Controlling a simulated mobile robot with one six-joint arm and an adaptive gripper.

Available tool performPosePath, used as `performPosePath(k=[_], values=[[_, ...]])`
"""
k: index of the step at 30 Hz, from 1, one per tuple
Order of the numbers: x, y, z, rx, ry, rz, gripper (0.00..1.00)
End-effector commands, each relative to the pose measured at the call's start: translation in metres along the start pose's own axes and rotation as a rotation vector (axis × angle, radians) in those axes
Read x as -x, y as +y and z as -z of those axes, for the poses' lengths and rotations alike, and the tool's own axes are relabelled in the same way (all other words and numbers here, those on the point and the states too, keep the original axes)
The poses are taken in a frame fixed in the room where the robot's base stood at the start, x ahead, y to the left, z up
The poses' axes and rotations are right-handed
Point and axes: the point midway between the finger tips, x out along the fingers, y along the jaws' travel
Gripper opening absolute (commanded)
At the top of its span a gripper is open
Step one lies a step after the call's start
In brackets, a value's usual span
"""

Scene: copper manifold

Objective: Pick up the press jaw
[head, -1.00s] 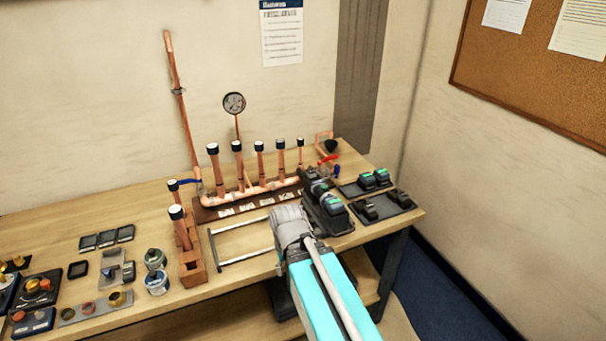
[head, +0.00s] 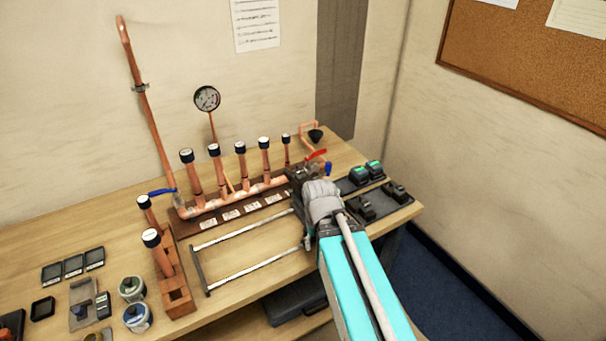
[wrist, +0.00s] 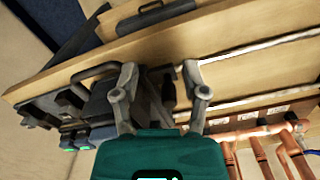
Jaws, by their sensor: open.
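My gripper (wrist: 161,82) is open, its two grey fingers spread apart in the wrist view. A dark, narrow piece (wrist: 168,90) shows between the fingers, apparently beyond them; I cannot tell whether it is the press jaw or part of the press tool. In the head view my own wrist hides the fingertips and most of the dark tool under them. Two black blocks (head: 362,208) (head: 395,191), possibly jaws, sit on a dark tray (head: 407,208) right of my arm. No grasp is visible.
The copper manifold (head: 232,199) with several upright stubs stands behind and left of my arm. A metal frame (head: 240,237) lies on the bench in front of it. Two green-topped blocks (head: 359,174) (head: 374,167) sit on another tray. The bench edge is close on the right.

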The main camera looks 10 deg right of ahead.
Motion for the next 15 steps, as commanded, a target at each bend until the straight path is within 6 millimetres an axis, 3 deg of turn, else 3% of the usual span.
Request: performPosePath(k=[11,15], values=[[0.0,0.0,-0.0002,0.0,0.0,0.0,0.59],[0.002,0.0,0.0029,-0.009,0.0,0.0,0.85]])
